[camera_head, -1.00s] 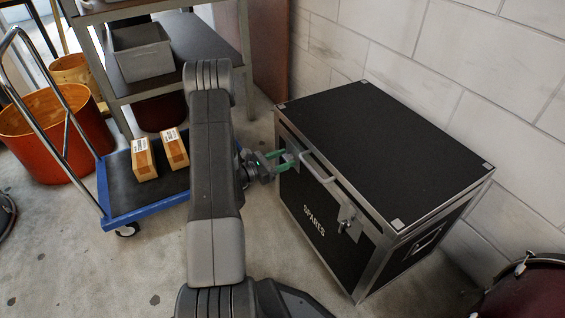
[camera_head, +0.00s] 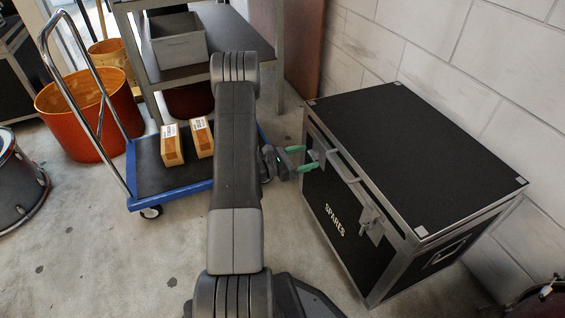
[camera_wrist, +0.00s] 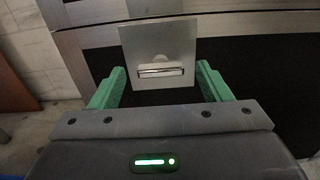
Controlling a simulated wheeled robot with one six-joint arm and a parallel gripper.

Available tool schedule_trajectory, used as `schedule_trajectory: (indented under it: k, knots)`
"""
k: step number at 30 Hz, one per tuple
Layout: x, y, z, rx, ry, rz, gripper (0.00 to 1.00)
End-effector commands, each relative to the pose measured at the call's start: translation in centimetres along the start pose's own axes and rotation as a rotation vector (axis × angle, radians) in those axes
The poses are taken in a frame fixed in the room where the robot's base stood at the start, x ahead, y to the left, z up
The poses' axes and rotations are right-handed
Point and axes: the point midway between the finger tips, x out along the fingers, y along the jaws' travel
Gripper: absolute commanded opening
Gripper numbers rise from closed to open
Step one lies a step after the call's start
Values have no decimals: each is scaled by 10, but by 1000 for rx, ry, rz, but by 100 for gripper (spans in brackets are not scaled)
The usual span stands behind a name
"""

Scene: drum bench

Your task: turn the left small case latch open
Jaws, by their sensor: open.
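The black case (camera_head: 424,160) marked SPARES stands at the right in the head view, its lid shut. Its left latch shows in the wrist view as a square silver plate (camera_wrist: 158,50) with a small crosswise silver turn piece (camera_wrist: 160,71). In the head view this latch is mostly hidden behind my gripper. My gripper (camera_head: 309,162) is at the case's front, near the left end. Its green fingers are open, one on each side of the turn piece in the wrist view (camera_wrist: 160,88). I see no contact with it.
A silver handle (camera_head: 342,165) and the right latch (camera_head: 371,220) are on the case front. A blue trolley (camera_head: 172,199) with two boxes stands left of my arm. A shelf with a grey bin (camera_head: 178,42) is behind. Floor in front of the case is clear.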

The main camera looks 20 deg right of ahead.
Motion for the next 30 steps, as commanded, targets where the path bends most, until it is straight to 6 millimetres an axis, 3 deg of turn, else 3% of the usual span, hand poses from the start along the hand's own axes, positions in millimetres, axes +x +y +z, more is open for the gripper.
schedule_trajectory:
  k: [9,18,30]
  knots:
    - [-59,1,2,-3,0,7,71]
    - [-104,1,2,-2,0,5,71]
    - [-121,0,0,-1,0,1,71]
